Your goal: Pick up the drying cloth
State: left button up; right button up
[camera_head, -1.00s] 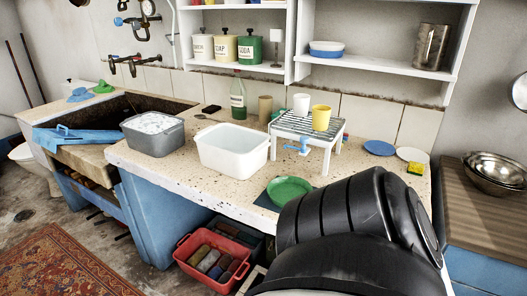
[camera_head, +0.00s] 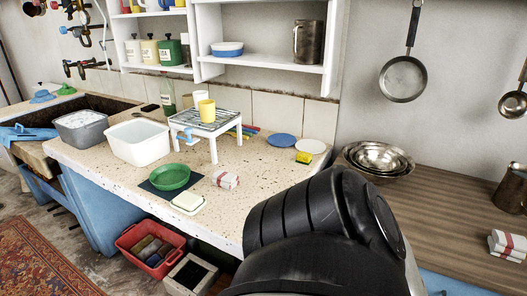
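A small folded white cloth with red stripes (camera_head: 225,180) lies on the speckled stone counter, right of the green bowl. Similar folded white cloths with red stripes (camera_head: 507,245) lie on the wooden counter at the right edge. I cannot tell which of these is the drying cloth. A black link of my own arm fills the lower middle and hides part of the counter's front edge. Neither gripper's fingers show.
The green bowl (camera_head: 170,177) stands on a dark mat, with a soap dish (camera_head: 188,203) beside it. A small slatted stand (camera_head: 212,128) holds two cups. A white tub (camera_head: 138,142) is to its left. Metal bowls (camera_head: 378,159) stand at right. The wooden counter (camera_head: 440,205) is mostly clear.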

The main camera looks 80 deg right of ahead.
aim_at(222, 179)
jog(key=u, duration=0.1)
jog(key=k, duration=0.1)
jog(key=z, duration=1.55)
